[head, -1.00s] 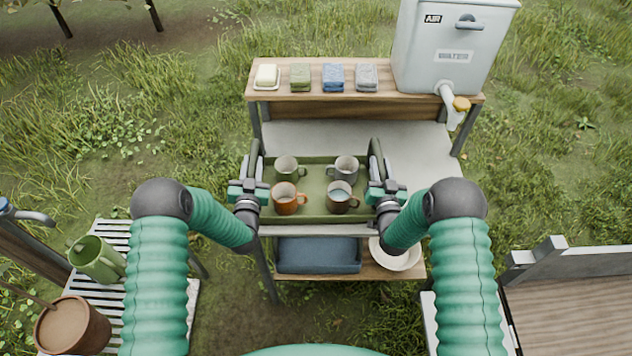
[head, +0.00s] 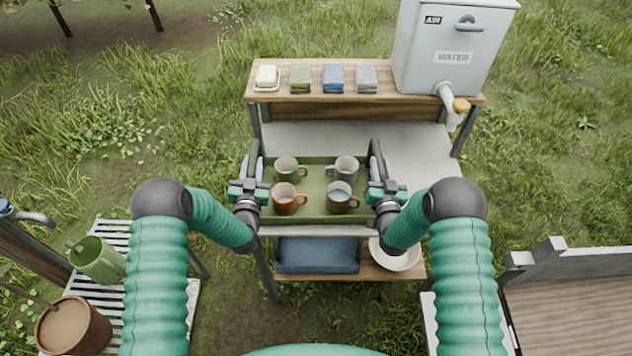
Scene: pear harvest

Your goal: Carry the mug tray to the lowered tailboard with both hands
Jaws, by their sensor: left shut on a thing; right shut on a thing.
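The green mug tray (head: 316,211) is at the front of the wash stand's middle shelf. All stand upright; I cannot tell whether the tray touches the shelf. My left gripper (head: 250,186) is shut on the tray's left handle. My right gripper (head: 381,186) is shut on its right handle. The wooden tailboard (head: 572,315) lies at the lower right, partly out of frame.
A blue bin (head: 318,256) and a white bowl (head: 397,258) are below. A slatted bench (head: 115,232) holds a green jug (head: 97,260) and brown bucket (head: 72,328).

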